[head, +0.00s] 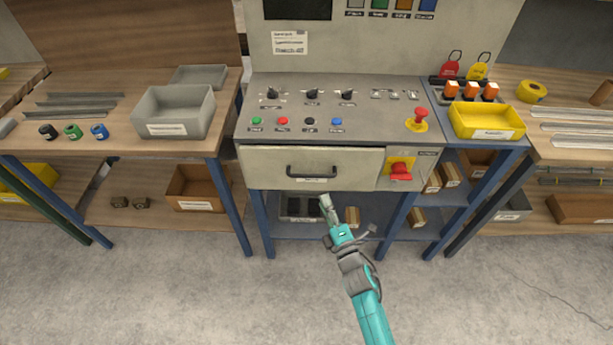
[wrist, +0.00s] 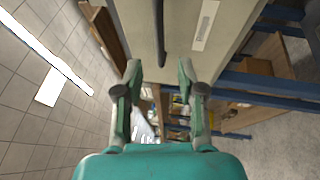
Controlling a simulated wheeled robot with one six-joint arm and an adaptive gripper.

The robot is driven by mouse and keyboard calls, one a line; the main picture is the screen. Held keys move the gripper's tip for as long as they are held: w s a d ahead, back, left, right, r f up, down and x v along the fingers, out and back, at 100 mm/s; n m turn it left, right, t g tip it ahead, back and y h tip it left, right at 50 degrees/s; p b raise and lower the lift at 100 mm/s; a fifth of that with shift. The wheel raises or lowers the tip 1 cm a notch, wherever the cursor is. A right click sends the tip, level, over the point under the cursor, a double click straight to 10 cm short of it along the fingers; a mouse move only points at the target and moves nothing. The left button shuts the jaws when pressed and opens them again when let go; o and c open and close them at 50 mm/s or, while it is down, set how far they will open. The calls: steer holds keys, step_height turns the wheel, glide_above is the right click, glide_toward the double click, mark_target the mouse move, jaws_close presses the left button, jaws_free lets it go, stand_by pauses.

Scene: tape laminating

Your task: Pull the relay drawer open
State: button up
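The relay drawer (head: 262,168) is the grey front panel below the sloped console, and it looks shut. Its dark bar handle (head: 311,174) is at the panel's middle. In the wrist view the drawer front (wrist: 185,45) is turned on its side, and the handle (wrist: 160,35) runs upright in the picture, in line with the gap between my fingers. My gripper (head: 326,204) is just below the handle in the head view. In the wrist view my gripper (wrist: 159,72) has its fingers apart with nothing between the tips. I cannot tell the exact distance to the handle.
A red rotary switch (head: 400,170) on a yellow plate is right of the drawer. A red emergency button (head: 420,117) stands on the console (head: 290,132). Blue legs (head: 393,222) and a lower shelf are below. A grey bin (head: 172,112) and yellow bin (head: 487,121) flank the console.

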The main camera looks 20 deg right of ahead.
mark_target(313, 176)
steer(key=x, duration=1)
steer(key=shift+w, duration=0.15)
jaws_close()
